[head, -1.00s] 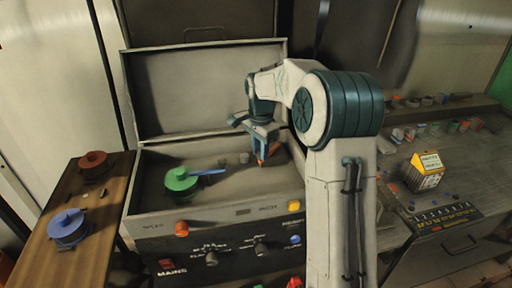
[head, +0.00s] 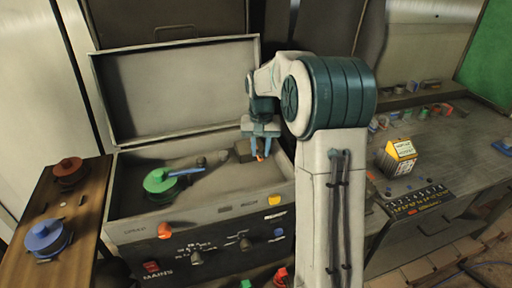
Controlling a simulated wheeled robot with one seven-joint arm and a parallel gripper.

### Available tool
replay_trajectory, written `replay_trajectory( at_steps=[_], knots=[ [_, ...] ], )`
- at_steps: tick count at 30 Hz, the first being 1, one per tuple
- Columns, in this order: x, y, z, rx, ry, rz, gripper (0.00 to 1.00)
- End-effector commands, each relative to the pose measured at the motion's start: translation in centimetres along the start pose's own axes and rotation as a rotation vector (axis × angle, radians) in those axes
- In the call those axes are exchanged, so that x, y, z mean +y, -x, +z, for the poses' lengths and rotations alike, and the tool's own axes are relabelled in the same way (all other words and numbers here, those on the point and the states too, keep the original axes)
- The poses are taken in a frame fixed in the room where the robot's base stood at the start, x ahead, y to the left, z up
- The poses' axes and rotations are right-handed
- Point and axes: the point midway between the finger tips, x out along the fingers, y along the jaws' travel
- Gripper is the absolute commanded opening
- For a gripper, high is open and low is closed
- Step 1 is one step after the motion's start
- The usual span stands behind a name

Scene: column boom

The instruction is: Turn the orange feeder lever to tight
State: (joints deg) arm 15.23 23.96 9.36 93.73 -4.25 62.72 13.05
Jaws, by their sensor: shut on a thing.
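The orange feeder lever (head: 260,157) shows as a small orange piece low between my gripper's fingers, inside the open grey machine case (head: 125,232). My gripper (head: 261,153) points down over the right part of the case and is shut on the lever. Most of the lever is hidden by the fingers, so its exact angle cannot be told. A dark block (head: 243,150) sits just left of the fingers.
A green spool (head: 159,181) with a blue arm lies left in the case. The raised lid (head: 175,90) stands behind. Red (head: 69,172) and blue (head: 46,238) spools sit on the wooden side shelf. A yellow box (head: 397,156) stands on the right bench.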

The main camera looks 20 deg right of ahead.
Motion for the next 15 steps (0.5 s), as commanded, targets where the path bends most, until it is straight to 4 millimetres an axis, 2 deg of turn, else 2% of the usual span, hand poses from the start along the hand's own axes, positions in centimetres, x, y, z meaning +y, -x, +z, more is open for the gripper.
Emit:
replay_trajectory(
  at_steps=[15],
  knots=[
    [0.56,0.24,-0.33,0.007,0.065,0.0,0.0]
  ],
)
